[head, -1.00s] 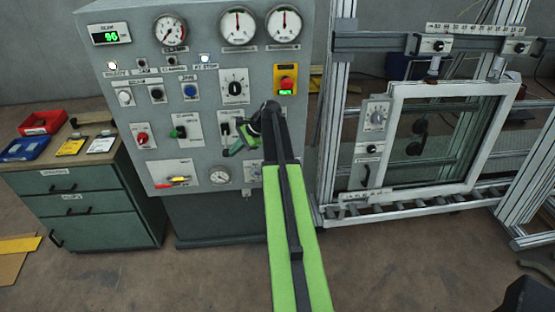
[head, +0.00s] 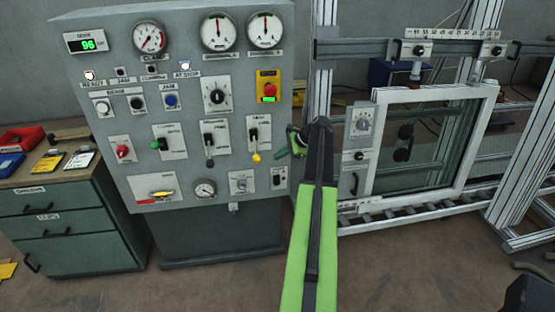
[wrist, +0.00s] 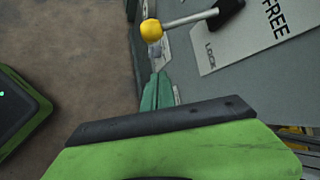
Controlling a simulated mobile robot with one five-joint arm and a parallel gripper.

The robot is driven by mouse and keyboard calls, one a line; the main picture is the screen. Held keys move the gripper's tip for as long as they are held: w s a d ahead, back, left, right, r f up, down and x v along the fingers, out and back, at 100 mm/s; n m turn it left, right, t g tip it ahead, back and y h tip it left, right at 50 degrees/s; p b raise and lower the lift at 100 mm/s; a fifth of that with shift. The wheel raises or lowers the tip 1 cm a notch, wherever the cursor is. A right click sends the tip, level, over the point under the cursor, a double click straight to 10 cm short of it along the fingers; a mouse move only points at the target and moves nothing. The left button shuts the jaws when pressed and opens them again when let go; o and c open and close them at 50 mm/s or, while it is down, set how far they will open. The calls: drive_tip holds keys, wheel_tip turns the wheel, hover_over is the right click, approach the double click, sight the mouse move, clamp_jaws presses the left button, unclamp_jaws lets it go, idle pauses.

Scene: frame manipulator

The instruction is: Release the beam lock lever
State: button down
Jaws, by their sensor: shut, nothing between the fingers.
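The beam lock lever is a metal rod with a yellow ball knob (head: 257,157) on a pale plate (head: 252,133) at the control panel's right side. In the head view the rod hangs down from its black pivot. In the wrist view the yellow ball (wrist: 152,30) is at the rod's left end, beside the word LOCK; FREE is printed further right on the plate (wrist: 255,38). My gripper (head: 285,152) is just right of the knob in the head view, shut and empty. In the wrist view its green fingers (wrist: 157,92) point toward the ball, with a small gap showing.
A second lever with a dark knob (head: 210,162) is left of the yellow one. The grey control panel (head: 130,70) carries dials and switches. A white window frame (head: 430,193) stands in a metal rig at right. A green drawer cabinet (head: 75,225) is at left.

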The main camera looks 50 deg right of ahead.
drive_tip(key=b+x, duration=0.4)
drive_tip(key=x, duration=0.3)
drive_tip(key=a+r+p, duration=0.2)
drive_tip(key=r+p, duration=0.1)
drive_tip(key=shift+a+r, duration=0.1)
drive_tip(key=shift+a, duration=0.2)
